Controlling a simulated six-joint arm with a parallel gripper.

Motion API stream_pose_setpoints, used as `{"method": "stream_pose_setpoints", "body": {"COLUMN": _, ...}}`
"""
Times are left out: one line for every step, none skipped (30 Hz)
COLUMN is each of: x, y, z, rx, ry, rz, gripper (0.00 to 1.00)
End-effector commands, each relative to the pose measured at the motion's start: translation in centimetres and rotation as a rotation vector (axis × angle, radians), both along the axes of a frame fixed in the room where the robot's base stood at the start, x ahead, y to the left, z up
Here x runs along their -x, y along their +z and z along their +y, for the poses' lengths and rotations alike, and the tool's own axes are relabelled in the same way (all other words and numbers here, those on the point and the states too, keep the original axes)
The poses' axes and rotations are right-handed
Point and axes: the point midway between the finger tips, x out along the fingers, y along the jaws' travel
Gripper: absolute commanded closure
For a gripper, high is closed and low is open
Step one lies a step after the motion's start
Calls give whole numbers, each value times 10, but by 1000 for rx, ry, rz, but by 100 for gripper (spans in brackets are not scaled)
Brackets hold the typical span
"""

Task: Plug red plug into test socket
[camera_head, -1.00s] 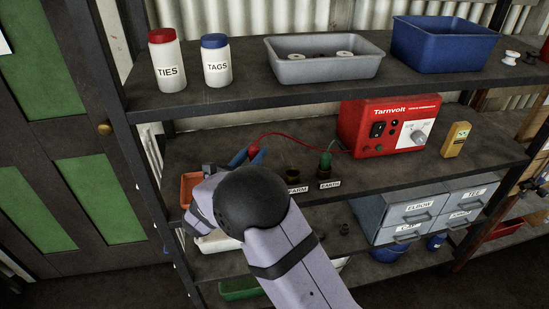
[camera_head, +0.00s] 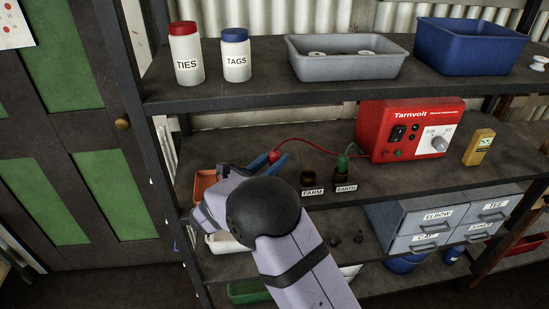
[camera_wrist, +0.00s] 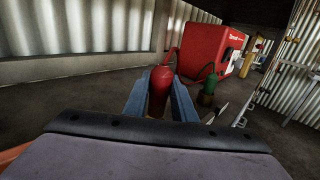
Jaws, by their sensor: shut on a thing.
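The red plug (camera_head: 274,156) is between the blue fingers of my gripper (camera_head: 269,160), above the middle shelf (camera_head: 400,180). It also shows in the wrist view (camera_wrist: 160,84), its body clasped between both fingers, with a red cable leading off toward the red Tarnvolt unit (camera_head: 410,131). No socket labelled test is visible; my wrist and arm cover part of the shelf left of the FARM socket (camera_head: 309,178). The plug's lower end is hidden, so I cannot tell whether it touches anything.
The FARM socket looks empty. A green plug (camera_head: 343,162) stands in the EARTH socket beside it. A yellow tester (camera_head: 479,147) stands right of the unit. The upper shelf (camera_head: 260,100) overhangs. An orange bin (camera_head: 205,183) is left of my gripper.

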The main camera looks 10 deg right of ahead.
Motion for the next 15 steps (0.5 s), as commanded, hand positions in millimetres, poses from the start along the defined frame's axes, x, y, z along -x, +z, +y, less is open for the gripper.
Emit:
{"method": "stream_pose_setpoints", "body": {"x": 0, "y": -8, "z": 0, "rx": 1, "ry": 0, "rz": -1, "gripper": 99}}
{"method": "stream_pose_setpoints", "body": {"x": 0, "y": -11, "z": 0, "rx": 1, "ry": 0, "rz": -1, "gripper": 99}}
{"method": "stream_pose_setpoints", "body": {"x": 0, "y": -14, "z": 0, "rx": 1, "ry": 0, "rz": -1, "gripper": 99}}
{"method": "stream_pose_setpoints", "body": {"x": 0, "y": -16, "z": 0, "rx": 1, "ry": 0, "rz": -1, "gripper": 99}}
{"method": "stream_pose_setpoints", "body": {"x": 0, "y": -18, "z": 0, "rx": 1, "ry": 0, "rz": -1, "gripper": 99}}
{"method": "stream_pose_setpoints", "body": {"x": 0, "y": -21, "z": 0, "rx": 1, "ry": 0, "rz": -1, "gripper": 99}}
{"method": "stream_pose_setpoints", "body": {"x": 0, "y": -22, "z": 0, "rx": 1, "ry": 0, "rz": -1, "gripper": 99}}
{"method": "stream_pose_setpoints", "body": {"x": 0, "y": -24, "z": 0, "rx": 1, "ry": 0, "rz": -1, "gripper": 99}}
{"method": "stream_pose_setpoints", "body": {"x": 0, "y": -25, "z": 0, "rx": 1, "ry": 0, "rz": -1, "gripper": 99}}
{"method": "stream_pose_setpoints", "body": {"x": 0, "y": -26, "z": 0, "rx": 1, "ry": 0, "rz": -1, "gripper": 99}}
{"method": "stream_pose_setpoints", "body": {"x": 0, "y": -27, "z": 0, "rx": 1, "ry": 0, "rz": -1, "gripper": 99}}
{"method": "stream_pose_setpoints", "body": {"x": 0, "y": -27, "z": 0, "rx": 0, "ry": 0, "rz": -1, "gripper": 99}}
{"method": "stream_pose_setpoints", "body": {"x": 0, "y": -28, "z": 0, "rx": 0, "ry": 0, "rz": -1, "gripper": 99}}
{"method": "stream_pose_setpoints", "body": {"x": 0, "y": -28, "z": 0, "rx": 0, "ry": 0, "rz": -1, "gripper": 99}}
{"method": "stream_pose_setpoints", "body": {"x": 0, "y": -28, "z": 0, "rx": 0, "ry": 0, "rz": -1, "gripper": 99}}
